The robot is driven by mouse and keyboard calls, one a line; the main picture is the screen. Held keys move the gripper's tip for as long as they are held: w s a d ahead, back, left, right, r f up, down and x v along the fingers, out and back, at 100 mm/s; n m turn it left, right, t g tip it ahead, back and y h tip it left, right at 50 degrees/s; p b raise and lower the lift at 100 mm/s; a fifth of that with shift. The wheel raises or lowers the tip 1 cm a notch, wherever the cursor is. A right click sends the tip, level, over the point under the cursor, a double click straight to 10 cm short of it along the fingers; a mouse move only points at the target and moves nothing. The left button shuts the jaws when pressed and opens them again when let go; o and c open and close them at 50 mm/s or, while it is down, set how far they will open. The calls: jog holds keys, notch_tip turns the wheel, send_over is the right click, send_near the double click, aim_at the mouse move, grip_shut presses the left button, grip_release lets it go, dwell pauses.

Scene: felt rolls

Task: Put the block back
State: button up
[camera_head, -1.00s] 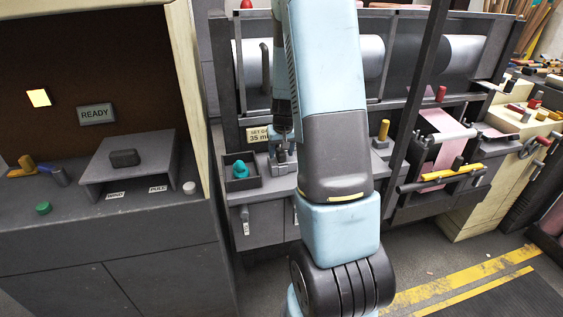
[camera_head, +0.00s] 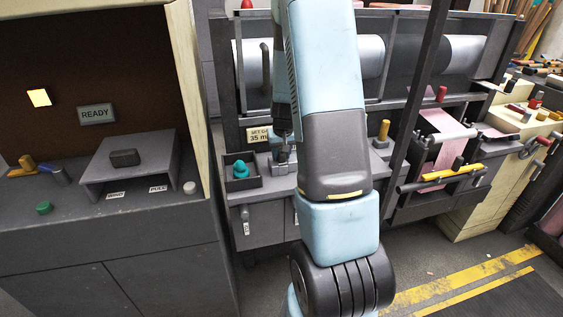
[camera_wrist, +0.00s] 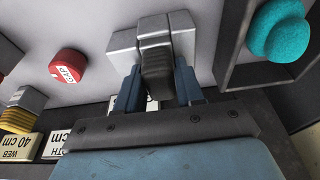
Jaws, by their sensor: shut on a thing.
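In the wrist view the two blue fingers of my gripper (camera_wrist: 157,90) are shut on a dark grey block (camera_wrist: 157,68). The block sits at a pale metal holder (camera_wrist: 152,30) on the light deck; I cannot tell whether it is fully seated in it. In the head view my gripper (camera_head: 282,152) is small, low over the machine's bench, behind my forearm. The block cannot be made out there.
A teal knob (camera_wrist: 278,32) stands in a dark open-topped tray (camera_head: 242,184) beside the holder. A red GAP knob (camera_wrist: 68,68) and a yellow-banded piece (camera_wrist: 22,108) stand on the other side. A sign (camera_head: 258,136) reading 35 m is behind my gripper.

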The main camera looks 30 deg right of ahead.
grip_shut()
jog(key=shift+r, duration=0.2)
jog(key=shift+w+v, duration=0.25)
jog(key=shift+v, duration=0.85)
jog(key=shift+w+v, duration=0.25)
jog(key=shift+v, duration=0.9)
jog(key=shift+d+r, duration=0.1)
jog(key=shift+d, duration=0.05)
